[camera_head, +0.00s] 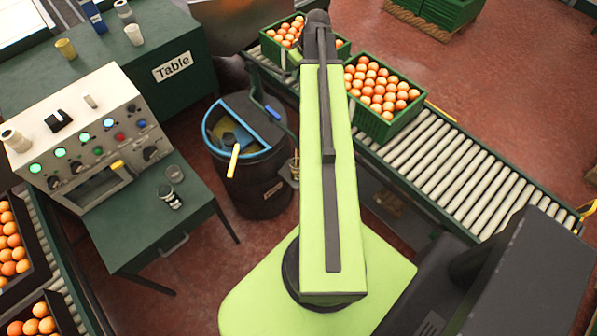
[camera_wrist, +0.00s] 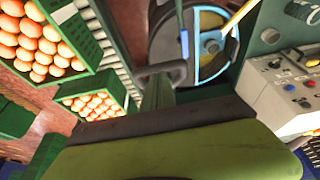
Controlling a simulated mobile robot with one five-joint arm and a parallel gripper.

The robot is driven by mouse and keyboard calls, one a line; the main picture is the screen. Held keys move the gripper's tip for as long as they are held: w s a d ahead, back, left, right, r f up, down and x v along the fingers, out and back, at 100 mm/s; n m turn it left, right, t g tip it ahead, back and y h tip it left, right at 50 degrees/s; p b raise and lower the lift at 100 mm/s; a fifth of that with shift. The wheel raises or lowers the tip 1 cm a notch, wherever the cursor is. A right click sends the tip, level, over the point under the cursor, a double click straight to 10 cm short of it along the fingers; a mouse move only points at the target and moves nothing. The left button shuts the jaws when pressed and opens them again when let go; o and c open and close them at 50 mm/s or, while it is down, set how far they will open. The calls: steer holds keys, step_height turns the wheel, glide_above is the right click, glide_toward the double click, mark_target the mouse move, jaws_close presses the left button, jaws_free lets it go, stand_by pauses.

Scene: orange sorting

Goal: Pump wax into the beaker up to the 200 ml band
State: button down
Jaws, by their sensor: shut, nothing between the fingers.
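A dark wax drum (camera_head: 262,190) with a blue-rimmed half-open lid stands left of my arm in the head view. It also shows at the top of the wrist view (camera_wrist: 160,48). A blue-ended lever (camera_head: 266,109) sits at its upper right side. A small clear vessel (camera_head: 295,167), possibly the beaker, stands on a bracket at the drum's right side, partly behind my arm. Its level and bands are too small to read. My gripper (camera_wrist: 164,72) looks shut and empty in the wrist view, below the drum in the picture; my arm hides it in the head view.
A control panel (camera_head: 85,130) and a small green table (camera_head: 150,222) holding jars stand left of the drum. A roller conveyor (camera_head: 455,170) with a green orange crate (camera_head: 385,130) runs to the right. A table (camera_head: 190,85) with cups is behind.

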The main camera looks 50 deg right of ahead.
step_height(320, 180, down, 14)
steer(key=b, duration=1.3)
step_height(320, 180, up, 17)
steer(key=p, duration=1.7)
steer(key=shift+s+r, duration=0.1)
steer(key=shift+w+f, duration=0.2)
steer(key=shift+f, duration=0.15)
step_height(320, 180, down, 17)
steer(key=b, duration=1.7)
steer(key=r+p, duration=0.8)
steer(key=r, duration=0.1)
steer(key=r+p, duration=0.9)
steer(key=shift+s+p, duration=0.2)
steer(key=shift+p, duration=0.1)
steer(key=shift+w+f+b, duration=0.2)
steer(key=shift+f+b, duration=0.1)
steer(key=shift+f, duration=0.1)
